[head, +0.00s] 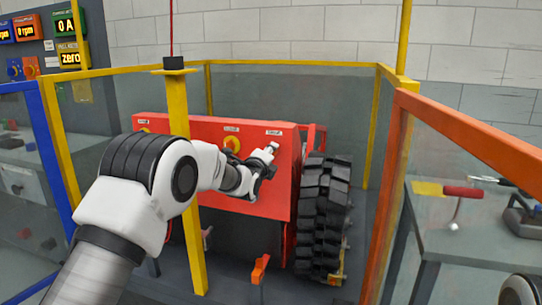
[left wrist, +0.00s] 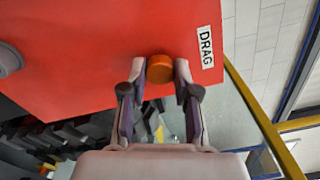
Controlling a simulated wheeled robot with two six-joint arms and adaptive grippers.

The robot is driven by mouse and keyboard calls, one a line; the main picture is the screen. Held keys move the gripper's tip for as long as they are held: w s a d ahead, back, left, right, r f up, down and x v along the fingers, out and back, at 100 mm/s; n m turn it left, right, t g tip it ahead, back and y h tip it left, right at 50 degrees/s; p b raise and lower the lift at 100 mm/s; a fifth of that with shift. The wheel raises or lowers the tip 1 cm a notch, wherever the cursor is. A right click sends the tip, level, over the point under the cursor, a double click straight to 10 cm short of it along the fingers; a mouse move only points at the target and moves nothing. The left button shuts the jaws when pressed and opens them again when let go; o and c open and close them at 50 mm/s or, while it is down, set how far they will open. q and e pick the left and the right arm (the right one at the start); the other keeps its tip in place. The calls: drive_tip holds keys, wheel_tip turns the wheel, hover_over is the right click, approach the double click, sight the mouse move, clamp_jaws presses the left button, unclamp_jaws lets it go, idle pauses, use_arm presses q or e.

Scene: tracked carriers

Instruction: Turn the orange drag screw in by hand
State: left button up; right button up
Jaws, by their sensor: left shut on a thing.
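The orange drag screw (left wrist: 160,69) sticks out of the red panel (left wrist: 100,45) in the left wrist view, beside a white label (left wrist: 206,47) reading DRAG. My left gripper (left wrist: 160,75) has one finger on each side of the screw head and is shut on it. In the head view my left gripper (head: 268,157) is at the right part of the red panel (head: 195,130), below a small label, and the screw itself is hidden there. My right gripper is not in view.
A yellow post (head: 185,190) stands close to my left arm. A black rubber track (head: 322,215) is right of the panel. A side table (head: 470,255) holds a red-handled tool (head: 461,192).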

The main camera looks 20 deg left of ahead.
use_arm(q)
drive_tip(key=m, duration=0.3)
drive_tip(key=shift+m, duration=0.3)
drive_tip(key=shift+f+m+b, duration=0.1)
drive_tip(key=shift+m+b, duration=0.3)
drive_tip(key=shift+m, duration=0.7)
drive_tip(key=o, duration=0.7)
drive_tip(key=shift+m, duration=0.5)
drive_tip(key=o, duration=0.3)
drive_tip(key=shift+o, duration=0.2)
